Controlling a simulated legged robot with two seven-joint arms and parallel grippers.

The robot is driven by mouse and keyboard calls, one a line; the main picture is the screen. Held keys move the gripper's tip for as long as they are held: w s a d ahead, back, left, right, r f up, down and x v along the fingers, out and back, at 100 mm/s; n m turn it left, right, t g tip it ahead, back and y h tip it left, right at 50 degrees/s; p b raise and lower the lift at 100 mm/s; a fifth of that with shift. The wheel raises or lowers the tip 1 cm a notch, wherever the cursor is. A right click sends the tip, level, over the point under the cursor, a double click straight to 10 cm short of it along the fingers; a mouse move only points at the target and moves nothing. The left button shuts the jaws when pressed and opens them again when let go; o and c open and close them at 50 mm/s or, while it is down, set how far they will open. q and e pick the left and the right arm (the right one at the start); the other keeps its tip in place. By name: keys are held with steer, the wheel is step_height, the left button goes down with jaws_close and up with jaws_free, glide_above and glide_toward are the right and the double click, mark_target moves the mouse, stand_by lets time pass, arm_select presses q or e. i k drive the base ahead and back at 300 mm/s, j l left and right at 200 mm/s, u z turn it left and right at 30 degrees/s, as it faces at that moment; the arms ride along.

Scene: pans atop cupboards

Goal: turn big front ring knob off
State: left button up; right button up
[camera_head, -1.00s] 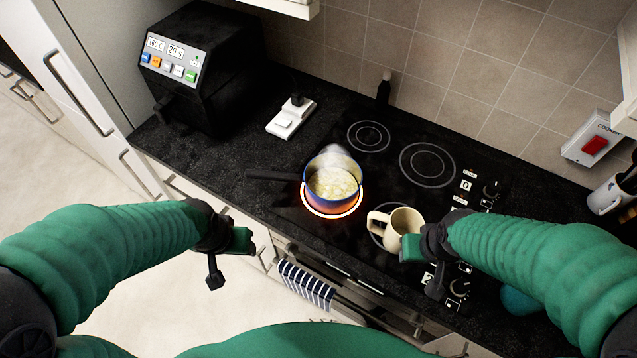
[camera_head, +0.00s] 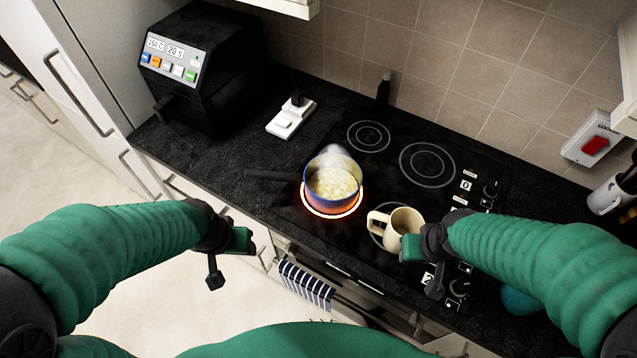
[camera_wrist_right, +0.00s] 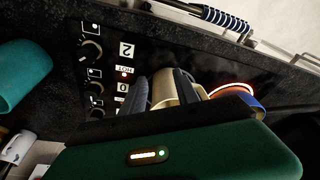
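A knob (camera_head: 459,288) sits at the near right of the black hob beside a "2" display. In the right wrist view a knob (camera_wrist_right: 90,50) also shows beside the "2", with a lit HOT mark. A front ring (camera_head: 332,213) glows orange under a steaming blue pot (camera_head: 310,192). My right gripper (camera_head: 411,247) is by a cream mug (camera_head: 403,220), just left of the near knob. Its fingers (camera_wrist_right: 163,92) stand apart, with the mug (camera_wrist_right: 166,84) showing between and behind them.
More knobs and displays (camera_head: 467,186) line the hob's right side. A teal object (camera_head: 518,301) lies right of the near knob, partly behind my right arm. A red cooker switch (camera_head: 594,145) is on the wall. A striped towel (camera_head: 306,286) hangs in front.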

mark_target(459, 288)
steer(key=z, duration=1.55)
steer(key=k+l+u, duration=0.15)
steer(key=l+u, duration=0.25)
steer(key=k+l+u, duration=0.2)
steer(key=l+u, duration=0.25)
steer(key=i+u, duration=0.3)
